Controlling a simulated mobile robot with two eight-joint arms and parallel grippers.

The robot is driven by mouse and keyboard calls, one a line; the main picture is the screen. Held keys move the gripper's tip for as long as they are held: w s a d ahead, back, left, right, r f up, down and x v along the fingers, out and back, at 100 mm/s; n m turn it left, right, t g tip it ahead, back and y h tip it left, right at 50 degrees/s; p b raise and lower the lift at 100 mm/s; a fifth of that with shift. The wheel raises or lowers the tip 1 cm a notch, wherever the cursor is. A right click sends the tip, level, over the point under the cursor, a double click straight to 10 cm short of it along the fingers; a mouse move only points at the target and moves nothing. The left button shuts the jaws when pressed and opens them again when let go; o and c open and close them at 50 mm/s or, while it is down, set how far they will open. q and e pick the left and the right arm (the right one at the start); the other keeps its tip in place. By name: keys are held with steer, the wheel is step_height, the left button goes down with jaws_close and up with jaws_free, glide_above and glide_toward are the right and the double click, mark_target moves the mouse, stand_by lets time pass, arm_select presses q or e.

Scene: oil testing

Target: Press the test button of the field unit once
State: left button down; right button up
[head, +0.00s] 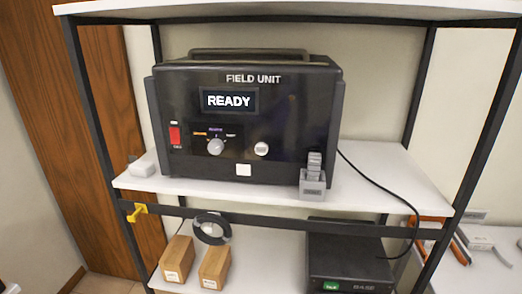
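The field unit (300,110) is a black box with a top handle, standing on the middle white shelf. Its screen (228,101) reads READY. On its front are a red switch (175,135) at the left, a grey rotary knob (215,147) with small coloured labels, a round pale button or cap (261,149) and a white square (243,170) low in the middle. I cannot read which of these is marked as the test button. Neither of my grippers is in view, and nothing touches the unit's front.
A grey stand-like piece (313,178) sits before the unit's lower right corner. A white block (143,166) lies left of it. A black cable (385,197) hangs at the right. Dark shelf posts (107,150) flank the unit.

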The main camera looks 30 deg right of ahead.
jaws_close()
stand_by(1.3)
